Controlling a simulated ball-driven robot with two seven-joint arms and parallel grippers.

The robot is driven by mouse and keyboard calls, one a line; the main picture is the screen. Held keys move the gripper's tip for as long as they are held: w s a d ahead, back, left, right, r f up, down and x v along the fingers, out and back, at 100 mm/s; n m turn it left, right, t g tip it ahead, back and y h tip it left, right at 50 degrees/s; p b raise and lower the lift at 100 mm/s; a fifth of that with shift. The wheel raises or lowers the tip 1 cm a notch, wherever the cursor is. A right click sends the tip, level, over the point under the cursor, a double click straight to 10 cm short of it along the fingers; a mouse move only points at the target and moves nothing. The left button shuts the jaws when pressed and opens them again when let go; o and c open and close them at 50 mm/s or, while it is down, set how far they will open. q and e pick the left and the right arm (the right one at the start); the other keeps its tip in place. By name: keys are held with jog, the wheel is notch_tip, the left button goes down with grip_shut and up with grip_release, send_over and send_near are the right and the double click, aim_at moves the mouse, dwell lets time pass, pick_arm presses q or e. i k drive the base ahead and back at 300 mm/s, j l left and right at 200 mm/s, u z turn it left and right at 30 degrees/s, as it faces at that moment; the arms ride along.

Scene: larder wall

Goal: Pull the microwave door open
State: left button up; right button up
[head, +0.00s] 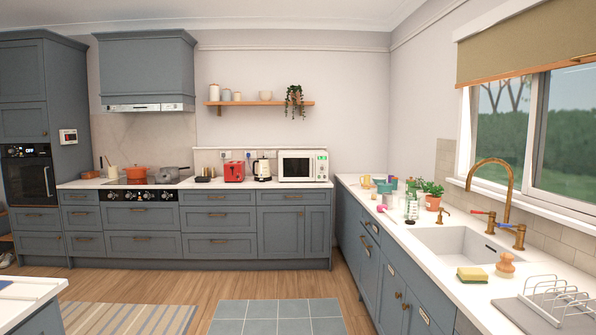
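The white microwave (321,167) stands on the back counter at its right end, near the corner. Its door (297,167) faces me, with a dark window in a white frame, and looks shut. A control panel with a small green display is on its right side. No handle can be made out clearly at this distance. Neither of my grippers shows in the head view. The microwave is across the room, well away from me.
A kettle (262,170) and a red toaster (234,171) stand left of the microwave. The right counter (397,229) holds a sink (457,243) and clutter. A white-topped unit (22,296) is at lower left.

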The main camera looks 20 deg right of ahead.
aim_at(292, 166)
jog(key=i+l+z, duration=0.2)
jog(key=i, duration=0.2)
jog(key=i+l+z, duration=0.35)
jog(key=i, duration=1.15)
jog(key=i+l+z, duration=0.15)
jog(key=i, duration=1.1)
jog(key=i+z, duration=0.1)
jog(key=i, duration=1.15)
jog(key=i+j+z, duration=0.1)
jog(key=i, duration=1.15)
jog(key=j, duration=0.1)
